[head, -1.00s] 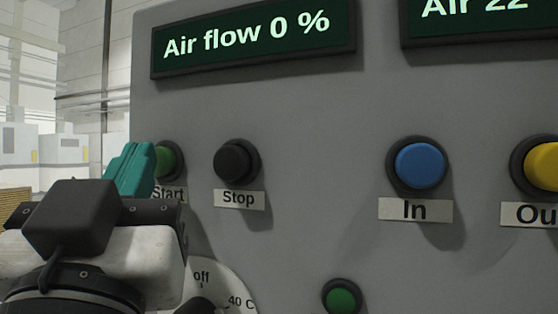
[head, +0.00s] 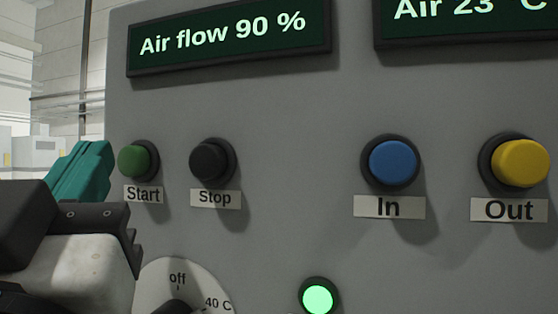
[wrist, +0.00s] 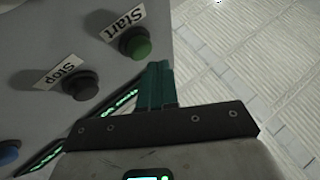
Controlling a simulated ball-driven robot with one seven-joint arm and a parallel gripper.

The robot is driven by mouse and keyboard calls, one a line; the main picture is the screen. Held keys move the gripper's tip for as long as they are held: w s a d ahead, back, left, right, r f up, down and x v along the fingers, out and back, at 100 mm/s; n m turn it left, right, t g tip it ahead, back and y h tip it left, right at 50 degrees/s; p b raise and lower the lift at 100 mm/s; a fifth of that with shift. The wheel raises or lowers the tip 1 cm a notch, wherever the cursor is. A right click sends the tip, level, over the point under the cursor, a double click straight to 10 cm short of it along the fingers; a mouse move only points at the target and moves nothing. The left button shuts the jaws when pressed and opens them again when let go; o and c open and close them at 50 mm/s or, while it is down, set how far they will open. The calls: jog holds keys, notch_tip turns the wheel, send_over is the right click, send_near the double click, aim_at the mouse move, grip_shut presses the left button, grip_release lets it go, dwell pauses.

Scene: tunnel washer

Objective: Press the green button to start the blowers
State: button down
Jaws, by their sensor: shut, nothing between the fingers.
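The green Start button (head: 134,161) is on the left of the grey panel, with its label below. It also shows in the wrist view (wrist: 135,43), just beyond my fingertips. My gripper (head: 98,152) has teal fingers that are shut and empty. In the head view it is left of the Start button and apart from it. In the wrist view my gripper (wrist: 156,70) points toward the button's side. The display (head: 222,36) reads "Air flow 90 %". A green lamp (head: 318,299) low on the panel is lit.
A black Stop button (head: 208,161) is right of Start. A blue In button (head: 392,162) and a yellow Out button (head: 520,163) are farther right. A dial (head: 190,284) marked off and 40 C is below. A second display (head: 470,12) reads "Air 23 °C".

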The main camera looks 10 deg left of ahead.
jog(key=s, duration=0.2)
jog(key=s+b, duration=0.1)
jog(key=s, duration=0.2)
jog(key=shift+a, duration=0.2)
dwell(0.7)
